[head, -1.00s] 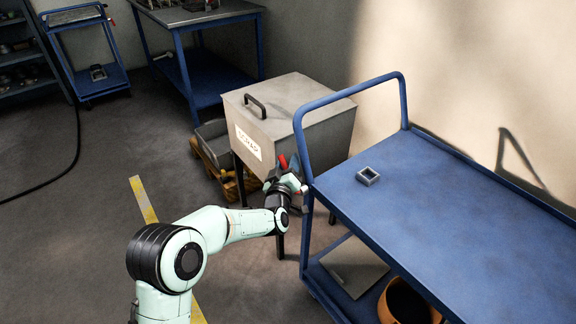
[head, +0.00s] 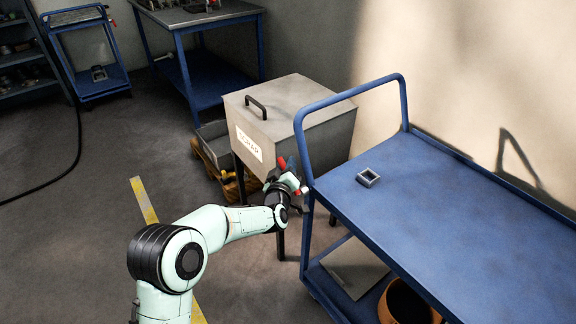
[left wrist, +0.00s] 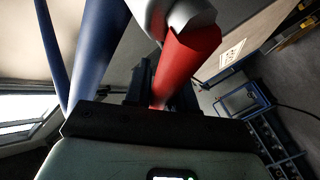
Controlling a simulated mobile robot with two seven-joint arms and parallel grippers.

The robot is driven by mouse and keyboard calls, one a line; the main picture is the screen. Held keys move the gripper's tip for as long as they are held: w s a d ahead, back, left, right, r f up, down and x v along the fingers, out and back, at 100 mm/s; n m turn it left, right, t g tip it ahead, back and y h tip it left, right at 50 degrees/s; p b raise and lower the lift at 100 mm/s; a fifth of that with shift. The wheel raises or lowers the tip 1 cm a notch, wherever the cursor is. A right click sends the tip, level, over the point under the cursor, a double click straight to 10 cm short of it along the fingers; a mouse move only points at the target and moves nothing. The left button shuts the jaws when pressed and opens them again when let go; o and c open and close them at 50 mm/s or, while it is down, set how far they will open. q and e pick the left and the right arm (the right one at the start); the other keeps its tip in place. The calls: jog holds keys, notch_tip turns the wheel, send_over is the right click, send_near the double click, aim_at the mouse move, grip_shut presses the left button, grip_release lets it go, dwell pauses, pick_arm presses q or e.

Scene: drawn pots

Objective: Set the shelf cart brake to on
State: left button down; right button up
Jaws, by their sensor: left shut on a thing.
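A red brake lever (head: 283,163) shows beside the cart's corner post. In the left wrist view the red lever (left wrist: 188,62) runs from a grey pivot down between my fingers, beside the blue post (left wrist: 98,45). My left gripper (head: 290,180) is shut on the red lever, next to the post; its fingers partly hide the lever. The wrist view shows the gripper (left wrist: 155,95) close up. My right gripper is not in view.
A grey scrap bin (head: 290,115) stands just behind my left gripper. A brown pot (head: 405,302) sits on the lower shelf. Open floor (head: 80,220) lies at the left.

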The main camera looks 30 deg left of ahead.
pick_arm(q)
notch_tip(320, 180, down, 7)
jog(key=a+n+g+h+p, duration=0.1)
jog(key=n+g+h+p, duration=0.1)
jog(key=n+g+h, duration=0.2)
jog(key=shift+w+n+g+h+p, duration=0.15)
jog(key=shift+n+g+h+p, duration=0.25)
jog(key=shift+n, duration=0.3)
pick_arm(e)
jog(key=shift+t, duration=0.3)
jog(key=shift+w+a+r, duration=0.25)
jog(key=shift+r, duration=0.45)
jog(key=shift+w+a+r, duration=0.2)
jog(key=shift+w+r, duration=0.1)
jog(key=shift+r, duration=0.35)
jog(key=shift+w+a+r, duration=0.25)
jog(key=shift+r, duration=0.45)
pick_arm(q)
jog(key=shift+f, duration=0.1)
jog(key=c, duration=1)
grip_release()
jog(key=shift+c, duration=0.2)
